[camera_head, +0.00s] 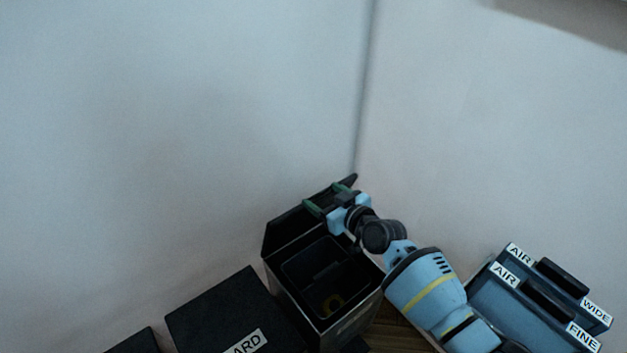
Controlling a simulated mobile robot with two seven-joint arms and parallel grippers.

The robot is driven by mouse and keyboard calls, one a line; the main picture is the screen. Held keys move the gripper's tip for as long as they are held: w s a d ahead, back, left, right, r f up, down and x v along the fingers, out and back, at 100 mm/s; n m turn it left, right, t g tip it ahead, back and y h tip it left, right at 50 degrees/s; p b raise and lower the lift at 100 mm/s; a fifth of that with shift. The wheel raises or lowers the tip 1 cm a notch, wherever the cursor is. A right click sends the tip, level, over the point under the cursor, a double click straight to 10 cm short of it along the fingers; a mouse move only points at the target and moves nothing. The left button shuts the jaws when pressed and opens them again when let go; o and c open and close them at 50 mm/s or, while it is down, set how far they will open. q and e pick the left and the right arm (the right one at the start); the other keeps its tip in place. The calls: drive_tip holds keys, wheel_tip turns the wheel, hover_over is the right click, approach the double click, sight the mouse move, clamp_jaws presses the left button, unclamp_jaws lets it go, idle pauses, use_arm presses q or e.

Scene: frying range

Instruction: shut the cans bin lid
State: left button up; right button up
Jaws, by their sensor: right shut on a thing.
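A tall black bin (361,321) stands open in the corner; I take it for the cans bin, though I cannot read a label on it. Its black lid (283,229) is raised and leans up at the back of the opening. Inside the dark opening a small yellowish thing shows low down. My right gripper (328,198), with green fingertips, is at the upper edge of the lid and shut on it. The arm reaches in from the lower right, over the bin's right side. My left gripper is not in view.
A black bin with a closed lid (215,312) and a label ending in "ARD" stands close on the left. Another dark lid (134,342) shows at the bottom edge. Blue cases (485,302) labelled AIR, WIDE and FINE are at right. Pale walls meet behind the bin.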

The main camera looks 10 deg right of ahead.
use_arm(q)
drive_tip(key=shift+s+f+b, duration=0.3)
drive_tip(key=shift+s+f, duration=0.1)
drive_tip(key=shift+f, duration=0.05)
use_arm(e)
drive_tip(key=s+d+f, duration=0.2)
drive_tip(key=s+f, duration=0.2)
drive_tip(key=s, duration=0.1)
drive_tip(key=shift+d, duration=0.35)
drive_tip(key=shift+s+f, duration=0.1)
drive_tip(key=o, duration=1.4)
drive_tip(key=shift+w, duration=0.2)
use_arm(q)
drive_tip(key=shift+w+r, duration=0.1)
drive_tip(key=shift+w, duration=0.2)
use_arm(e)
drive_tip(key=shift+r, duration=0.2)
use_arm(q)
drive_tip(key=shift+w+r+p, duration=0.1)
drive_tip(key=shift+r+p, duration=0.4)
use_arm(e)
drive_tip(key=shift+v, duration=3.85)
